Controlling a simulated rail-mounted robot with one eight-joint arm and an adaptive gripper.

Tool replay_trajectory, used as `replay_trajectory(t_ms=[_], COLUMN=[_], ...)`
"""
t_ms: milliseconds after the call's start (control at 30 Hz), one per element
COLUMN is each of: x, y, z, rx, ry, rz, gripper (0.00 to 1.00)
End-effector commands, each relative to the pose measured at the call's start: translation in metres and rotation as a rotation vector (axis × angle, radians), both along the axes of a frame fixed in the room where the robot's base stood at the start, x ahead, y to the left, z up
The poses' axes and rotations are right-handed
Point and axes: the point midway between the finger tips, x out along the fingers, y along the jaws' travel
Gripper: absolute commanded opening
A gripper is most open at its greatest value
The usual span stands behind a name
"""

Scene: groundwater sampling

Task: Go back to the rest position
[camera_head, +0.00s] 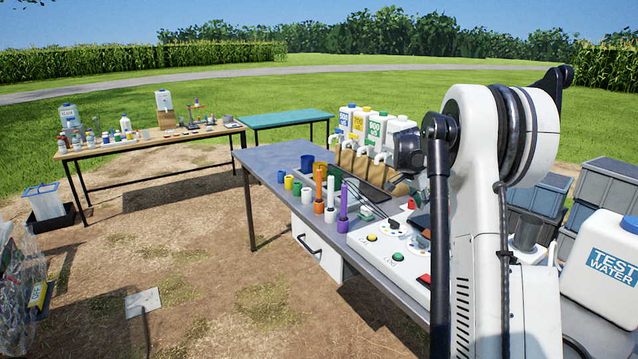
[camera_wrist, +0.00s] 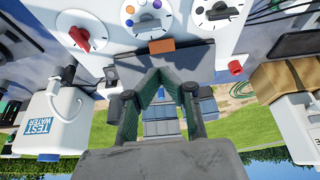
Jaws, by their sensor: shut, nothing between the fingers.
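In the wrist view my gripper (camera_wrist: 158,74) is shut, its dark fingers with green inner pads meeting at the tips with nothing between them. It is close to a white control panel (camera_wrist: 110,42) that fills the top of that view, with round dials and an orange block (camera_wrist: 161,46) beyond the fingertips. I cannot tell whether the fingers touch the panel. In the head view my white arm (camera_head: 500,190) rises at the right over the grey workbench (camera_head: 265,158), and the gripper's fingers cannot be made out there.
Coloured cylinders, including a purple one (camera_head: 343,203), stand on the workbench beside several labelled jugs (camera_head: 375,128). A TEST WATER container (camera_head: 600,265) and grey crates (camera_head: 608,182) stand at the right. A wooden table (camera_head: 150,143) holds bottles at the back left. The dirt ground in front is mostly open.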

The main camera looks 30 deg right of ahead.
Motion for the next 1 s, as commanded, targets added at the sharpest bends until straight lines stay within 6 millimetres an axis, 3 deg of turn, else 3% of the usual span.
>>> replay_trajectory(t_ms=[167, 267, 567, 800, 1000], x=[0.000, 0.000, -0.016, -0.046, -0.081], y=[0.003, 0.018, 0.118, 0.202, 0.268], z=[0.002, 0.011, 0.064, 0.095, 0.111], rx=[0.000, 0.001, 0.003, -0.001, -0.013], ry=[0.000, -0.002, -0.018, -0.034, -0.049], rz=[0.007, 0.039, 0.273, 0.476, 0.643], gripper=[0.00, 0.00, 0.00, 0.00, 0.00])
